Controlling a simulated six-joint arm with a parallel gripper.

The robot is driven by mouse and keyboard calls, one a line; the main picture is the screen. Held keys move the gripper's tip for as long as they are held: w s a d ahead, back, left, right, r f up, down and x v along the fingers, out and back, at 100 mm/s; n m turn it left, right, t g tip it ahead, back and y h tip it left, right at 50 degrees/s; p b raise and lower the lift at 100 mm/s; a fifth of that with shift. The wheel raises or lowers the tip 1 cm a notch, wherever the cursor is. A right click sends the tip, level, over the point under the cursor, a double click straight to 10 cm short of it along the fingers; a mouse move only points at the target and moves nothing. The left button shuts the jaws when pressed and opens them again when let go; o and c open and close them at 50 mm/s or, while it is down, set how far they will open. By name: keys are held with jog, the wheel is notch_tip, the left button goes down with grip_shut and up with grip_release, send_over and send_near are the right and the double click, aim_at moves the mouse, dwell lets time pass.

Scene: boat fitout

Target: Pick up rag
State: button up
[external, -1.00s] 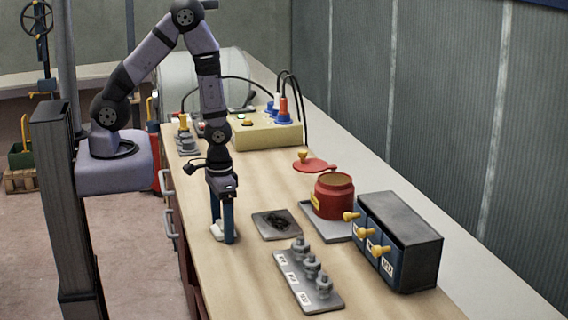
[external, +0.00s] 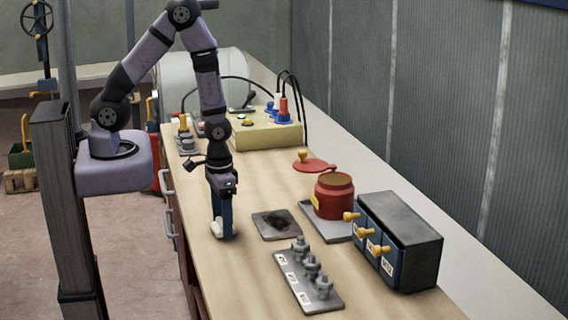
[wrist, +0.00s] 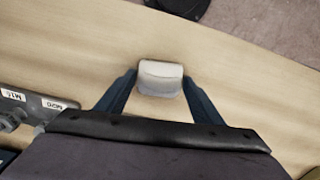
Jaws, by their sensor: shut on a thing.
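The rag is a small white pad (external: 217,229) at the left, near edge of the wooden bench. In the wrist view the rag (wrist: 160,78) sits between the fingertips, with its lower part resting close to the bench top. My gripper (external: 226,234) points straight down at the bench, its dark blue fingers shut on the rag. In the wrist view my gripper (wrist: 160,80) has one finger at each side of the rag. I cannot tell any gap between the rag and the bench.
A grey plate with a dark stain (external: 276,224) lies just right of my gripper. A yellow box (external: 267,135) with cables stands further back.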

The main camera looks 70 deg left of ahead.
jog(key=shift+r+b, duration=0.45)
jog(key=shift+r, duration=4.1)
jog(key=o, duration=0.3)
jog(key=shift+c, duration=1)
jog(key=shift+w+r, duration=0.15)
jog(key=shift+w, duration=0.25)
jog(key=w+a+r+n+p, duration=0.1)
jog(key=w+r+n+p, duration=0.1)
jog(key=w, duration=0.8)
jog(key=w+a+r+n+p, duration=0.1)
jog(key=w+n+p, duration=0.3)
jog(key=w, duration=0.7)
jog(key=w+a+r+n+p, duration=0.1)
jog(key=w+r+n+p, duration=0.2)
jog(key=w, duration=0.8)
jog(key=shift+a+r+p, duration=0.25)
jog(key=shift+r+p, duration=0.1)
jog(key=shift+r, duration=0.25)
